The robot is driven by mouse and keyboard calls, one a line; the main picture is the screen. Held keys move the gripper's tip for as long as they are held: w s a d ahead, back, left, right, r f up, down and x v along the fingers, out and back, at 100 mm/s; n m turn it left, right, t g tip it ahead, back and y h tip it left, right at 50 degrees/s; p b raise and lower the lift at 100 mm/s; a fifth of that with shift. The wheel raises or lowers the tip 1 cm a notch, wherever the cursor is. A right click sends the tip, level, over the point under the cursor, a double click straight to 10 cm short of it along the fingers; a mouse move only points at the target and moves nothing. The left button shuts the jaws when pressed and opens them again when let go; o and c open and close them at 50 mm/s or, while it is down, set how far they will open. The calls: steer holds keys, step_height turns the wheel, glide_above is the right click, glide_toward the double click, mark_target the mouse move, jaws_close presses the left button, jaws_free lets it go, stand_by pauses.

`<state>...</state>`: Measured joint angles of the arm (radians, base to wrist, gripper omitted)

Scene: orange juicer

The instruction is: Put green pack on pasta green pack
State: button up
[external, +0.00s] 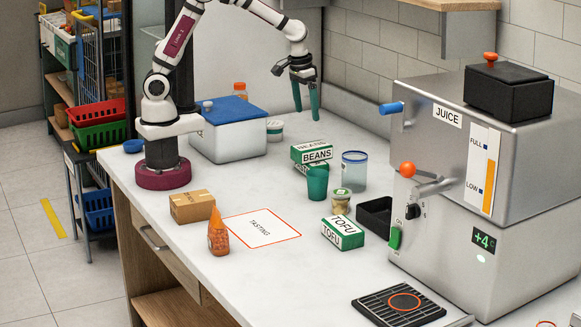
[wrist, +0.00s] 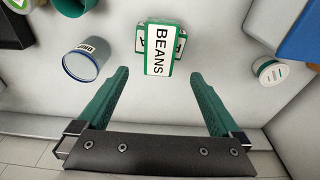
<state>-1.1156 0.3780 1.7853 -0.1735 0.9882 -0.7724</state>
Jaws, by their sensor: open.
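A green and white pack marked BEANS (external: 311,152) lies at the back of the counter, behind the green cup. It shows in the wrist view (wrist: 160,50), where edges of something green and white stick out on both sides beneath it; its label is unreadable. A green and white pack marked TOFU (external: 343,233) lies nearer the front, right of the tasting mat. I see no readable pasta label. My gripper (external: 306,108) is open and empty, pointing down above the BEANS pack. In the wrist view the pack lies ahead, between the fingers (wrist: 159,74), apart from them.
A green cup (external: 317,182), a clear blue-rimmed jar (external: 354,172) and a small tub (external: 341,202) stand near the BEANS pack. The steel juicer (external: 460,150) fills the right. A blue-lidded box (external: 228,135) stands left. The tasting mat (external: 262,228) is bare.

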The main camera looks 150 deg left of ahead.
steer(key=w+d+r+m, duration=0.3)
steer(key=d+m, duration=0.3)
steer(key=d, duration=0.5)
steer(key=w+d+r+m, duration=0.25)
steer(key=d+m, duration=0.35)
steer(key=d, duration=0.5)
steer(key=s+d+f+m, duration=0.1)
steer(key=s+d+m, duration=0.8)
steer(key=d+m, duration=0.2)
steer(key=shift+s+d+m, duration=0.3)
steer(key=shift+s+d, duration=0.05)
steer(key=shift+d, duration=0.55)
